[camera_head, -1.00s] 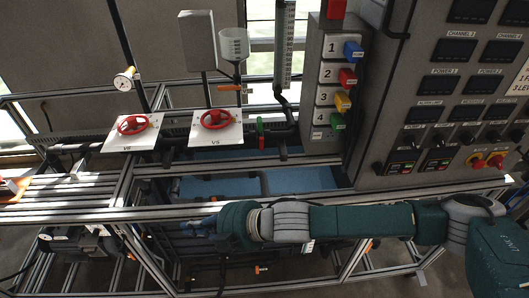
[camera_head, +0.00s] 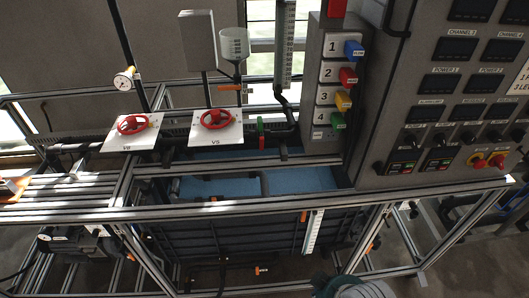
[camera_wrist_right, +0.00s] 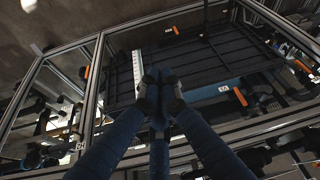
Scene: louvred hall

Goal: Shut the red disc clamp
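Two red handwheels stand on white plates in the head view: one (camera_head: 132,124) on the plate marked V8 and one (camera_head: 215,118) on the plate marked V5. I cannot tell whether either is the red disc clamp, and no other clear red disc clamp shows. My right gripper (camera_wrist_right: 160,88) is in the right wrist view. Its dark fingertips are bunched together with nothing visible between them. It points toward a dark ribbed panel and is apart from the handwheels. My left gripper is not in view.
A metal rail frame (camera_head: 300,208) runs across the front. A control cabinet (camera_head: 440,170) with displays and knobs stands at right, beside numbered coloured switches (camera_head: 340,75). A white scale strip (camera_wrist_right: 138,72) and orange handles (camera_wrist_right: 240,97) sit below the rail.

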